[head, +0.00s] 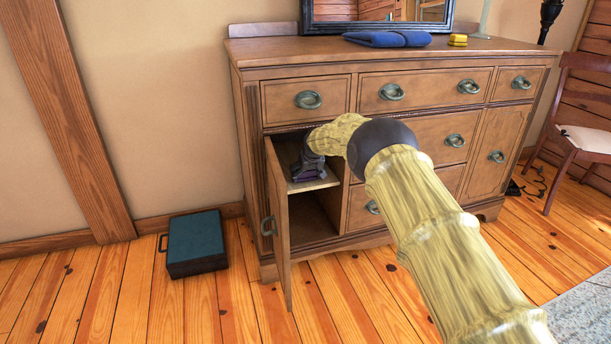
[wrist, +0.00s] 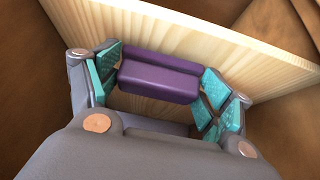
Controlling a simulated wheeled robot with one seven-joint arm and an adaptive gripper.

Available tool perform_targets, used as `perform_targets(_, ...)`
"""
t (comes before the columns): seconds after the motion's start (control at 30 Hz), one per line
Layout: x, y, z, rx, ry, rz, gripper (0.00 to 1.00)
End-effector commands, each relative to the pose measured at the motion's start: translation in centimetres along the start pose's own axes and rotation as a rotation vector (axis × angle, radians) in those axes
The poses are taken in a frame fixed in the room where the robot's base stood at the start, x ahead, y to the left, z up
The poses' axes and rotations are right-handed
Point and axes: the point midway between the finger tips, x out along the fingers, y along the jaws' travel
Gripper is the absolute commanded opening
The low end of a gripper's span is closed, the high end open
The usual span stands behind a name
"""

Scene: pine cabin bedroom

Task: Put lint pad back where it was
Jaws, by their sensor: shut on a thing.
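The lint pad (wrist: 160,76) is a purple block with a groove along its length. In the wrist view it sits between the teal finger pads of my gripper (wrist: 161,84), which is shut on it. The pale wooden shelf (wrist: 238,62) lies just beyond the pad; I cannot tell if they touch. In the head view my gripper (head: 306,168) is inside the dresser's open left compartment, above the shelf (head: 318,184). Only a little purple shows there, and my arm hides part of the compartment.
The dresser (head: 330,59) has its left door (head: 279,228) swung open toward me, beside my gripper. The space under the shelf looks empty. A blue cloth (head: 388,39) and a yellow item (head: 457,40) lie on top. A teal box (head: 195,242) stands on the floor at left.

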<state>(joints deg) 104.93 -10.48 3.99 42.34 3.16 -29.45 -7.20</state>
Motion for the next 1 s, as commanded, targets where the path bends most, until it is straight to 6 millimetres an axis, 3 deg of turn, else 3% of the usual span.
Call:
perform_targets(0.2, 0.7, -0.1, -1.1, 0.0, 0.003, 0.0, 0.61)
perform_targets(0.83, 1.3, -0.1, -0.6, -0.001, 0.001, 0.0, 0.61)
perform_targets(0.87, 1.3, -0.1, -0.6, -0.001, 0.001, 0.0, 0.81)
perform_targets(0.97, 1.3, -0.1, -0.6, -0.001, 0.001, 0.0, 1.0)
perform_targets(1.0, 1.3, -0.1, -0.6, -0.001, 0.001, 0.0, 1.0)
